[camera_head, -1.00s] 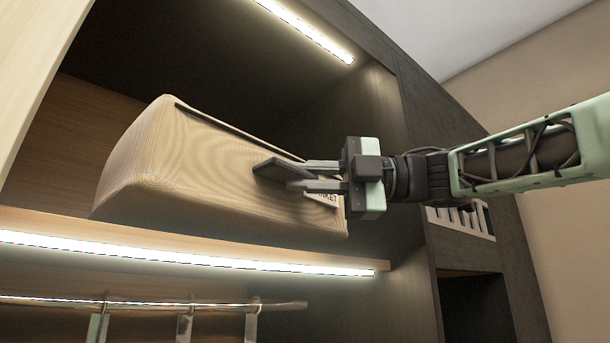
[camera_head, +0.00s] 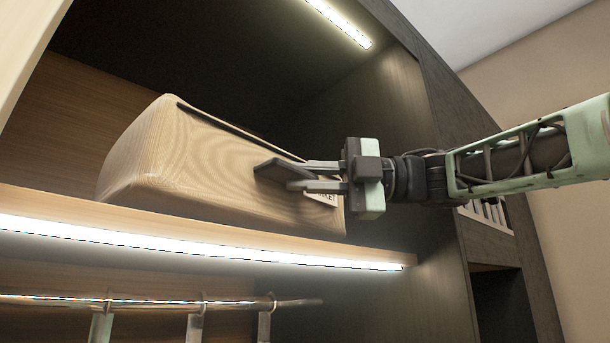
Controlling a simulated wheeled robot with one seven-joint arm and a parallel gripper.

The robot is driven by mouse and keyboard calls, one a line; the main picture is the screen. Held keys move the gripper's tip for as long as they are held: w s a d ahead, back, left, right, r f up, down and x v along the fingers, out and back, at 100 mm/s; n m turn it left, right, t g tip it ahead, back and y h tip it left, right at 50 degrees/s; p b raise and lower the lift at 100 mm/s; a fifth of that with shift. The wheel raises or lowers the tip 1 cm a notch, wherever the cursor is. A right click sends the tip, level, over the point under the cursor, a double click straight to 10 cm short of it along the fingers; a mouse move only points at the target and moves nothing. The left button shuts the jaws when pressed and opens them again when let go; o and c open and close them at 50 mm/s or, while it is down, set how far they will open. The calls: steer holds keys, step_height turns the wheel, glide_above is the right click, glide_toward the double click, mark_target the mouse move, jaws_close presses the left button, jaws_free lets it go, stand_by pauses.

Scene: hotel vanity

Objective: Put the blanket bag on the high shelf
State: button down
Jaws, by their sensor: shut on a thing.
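The blanket bag (camera_head: 200,160) is a beige, box-like fabric bag with a dark seam along its upper edge and a partly hidden white label. It is at the high shelf (camera_head: 190,235), its lower side hidden behind the shelf's front edge, so I cannot tell whether it rests on the board. My gripper (camera_head: 285,176) is shut on the bag's front right end, close to the label. The bag tilts in the picture along with the shelf.
A bright light strip (camera_head: 200,244) runs under the shelf edge. Below it hangs a rail (camera_head: 150,301) with several hangers. The dark right side wall (camera_head: 400,110) of the closet stands close behind my gripper. Free room shows above the bag.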

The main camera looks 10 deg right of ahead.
steer(key=shift+w+a+r, duration=0.1)
steer(key=shift+w, duration=0.05)
steer(key=shift+w+a+f+b, duration=0.25)
steer(key=shift+f+b, duration=0.1)
steer(key=shift+f, duration=0.1)
steer(key=shift+s+d+f+b, duration=0.25)
steer(key=shift+d+f+b, duration=0.05)
steer(key=shift+f, duration=0.05)
steer(key=shift+a+f, duration=0.1)
steer(key=shift+f, duration=0.2)
